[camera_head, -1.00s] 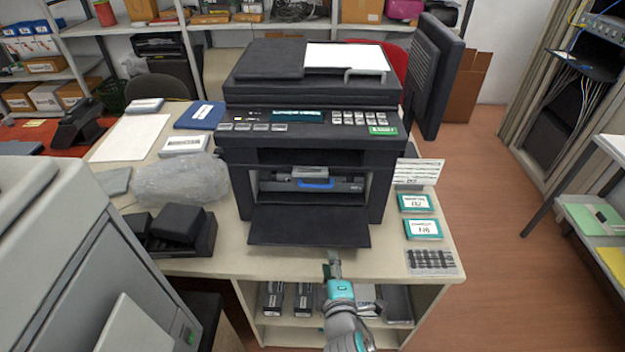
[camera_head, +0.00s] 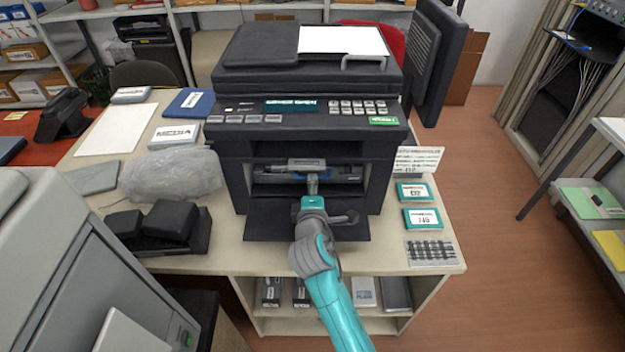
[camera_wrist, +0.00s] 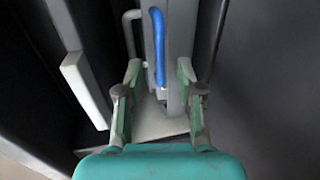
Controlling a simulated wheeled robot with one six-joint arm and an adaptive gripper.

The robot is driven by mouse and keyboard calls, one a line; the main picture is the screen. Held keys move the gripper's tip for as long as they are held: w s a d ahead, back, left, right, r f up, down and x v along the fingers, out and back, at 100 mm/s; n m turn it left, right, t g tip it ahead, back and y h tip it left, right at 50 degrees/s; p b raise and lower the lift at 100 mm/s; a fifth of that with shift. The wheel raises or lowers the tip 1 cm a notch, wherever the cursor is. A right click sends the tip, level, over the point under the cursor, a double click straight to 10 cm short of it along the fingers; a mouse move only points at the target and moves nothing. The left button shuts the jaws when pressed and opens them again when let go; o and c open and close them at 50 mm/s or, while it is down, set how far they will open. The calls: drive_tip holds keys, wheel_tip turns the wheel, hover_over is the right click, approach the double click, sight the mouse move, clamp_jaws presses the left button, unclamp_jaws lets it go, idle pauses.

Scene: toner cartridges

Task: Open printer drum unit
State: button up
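The black printer (camera_head: 228,150) stands on the table with its front door (camera_head: 265,218) folded down and its front bay open. The dark drum unit (camera_head: 348,173) sits inside the bay, with a grey piece (camera_head: 306,163) above its middle. Its blue handle (camera_wrist: 158,45) shows clearly in the wrist view, but my gripper mostly hides it in the head view. My gripper (camera_head: 312,182) is at the bay's mouth, above the folded door. In the wrist view, its two fingers (camera_wrist: 157,75) are spread, one on each side of the blue handle's near end. I cannot tell whether they touch anything.
A clear plastic bag (camera_head: 172,178) and a black device (camera_head: 160,228) lie left of the printer. Teal-edged boxes (camera_head: 412,191) lie to its right. A grey machine (camera_head: 70,270) stands at the near left. Floor is clear at right.

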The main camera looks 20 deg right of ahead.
drive_tip(key=shift+x, duration=1.8)
clamp_jaws()
